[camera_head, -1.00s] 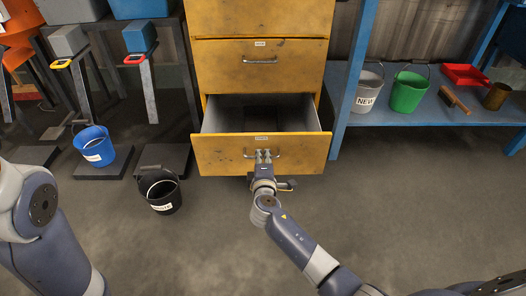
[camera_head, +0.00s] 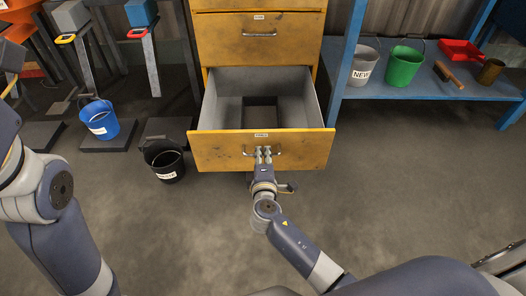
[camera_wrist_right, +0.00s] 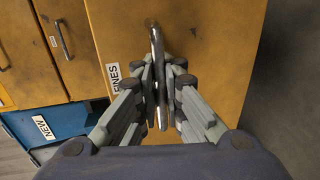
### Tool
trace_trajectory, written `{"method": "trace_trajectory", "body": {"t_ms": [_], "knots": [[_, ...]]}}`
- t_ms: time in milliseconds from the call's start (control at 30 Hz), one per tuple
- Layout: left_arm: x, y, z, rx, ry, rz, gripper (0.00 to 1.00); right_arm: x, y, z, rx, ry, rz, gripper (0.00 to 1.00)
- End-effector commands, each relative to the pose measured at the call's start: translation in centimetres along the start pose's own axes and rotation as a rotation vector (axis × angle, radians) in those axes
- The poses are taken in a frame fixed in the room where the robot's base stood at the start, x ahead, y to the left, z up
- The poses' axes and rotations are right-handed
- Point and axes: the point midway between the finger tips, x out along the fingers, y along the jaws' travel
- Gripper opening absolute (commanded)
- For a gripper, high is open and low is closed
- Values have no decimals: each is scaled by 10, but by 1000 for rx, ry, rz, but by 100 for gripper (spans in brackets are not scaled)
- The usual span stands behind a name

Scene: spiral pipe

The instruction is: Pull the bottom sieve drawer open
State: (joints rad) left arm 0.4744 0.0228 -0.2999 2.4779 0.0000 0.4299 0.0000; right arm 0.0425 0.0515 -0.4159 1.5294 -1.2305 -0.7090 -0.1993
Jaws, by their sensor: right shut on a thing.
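The bottom drawer (camera_head: 212,156) of the yellow cabinet is pulled well out, and its grey inside shows a dark square opening in the floor. Its front carries a metal handle and a small label, which reads "FINES" in the right wrist view. My right gripper (camera_head: 263,153) is at the front of the drawer, shut on the handle (camera_wrist_right: 157,60); the wrist view shows the fingers on both sides of the bar. My left arm shows at the left edge, but its gripper cannot be made out.
A blue bucket (camera_head: 99,121) and a black bucket (camera_head: 165,162) stand left of the drawer. A blue shelf (camera_head: 420,92) on the right holds a grey bucket (camera_head: 363,67), a green bucket (camera_head: 404,68), a brush and a red dustpan. The floor in front is clear.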

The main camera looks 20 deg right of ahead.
Motion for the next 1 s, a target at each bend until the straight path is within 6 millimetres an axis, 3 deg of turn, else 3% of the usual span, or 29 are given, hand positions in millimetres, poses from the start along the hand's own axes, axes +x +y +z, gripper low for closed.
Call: {"method": "trace_trajectory", "body": {"t_ms": [133,200,267,667,867,1000], "knots": [[0,0,0,0,-1,0,40,0,1,-1,1,2,2,0],[0,0,0,0,-1,0,40,0,1,-1,1,2,2,18],[0,0,0,0,-1,0,40,0,1,-1,1,2,1,28],[0,0,0,0,-2,0,40,-3,0,0,0,1,0,28],[0,0,0,0,0,0,40,-30,-1,-1,2,2,-3,28],[0,0,0,0,0,-1,40,-59,-1,0,3,2,-3,28]]}}
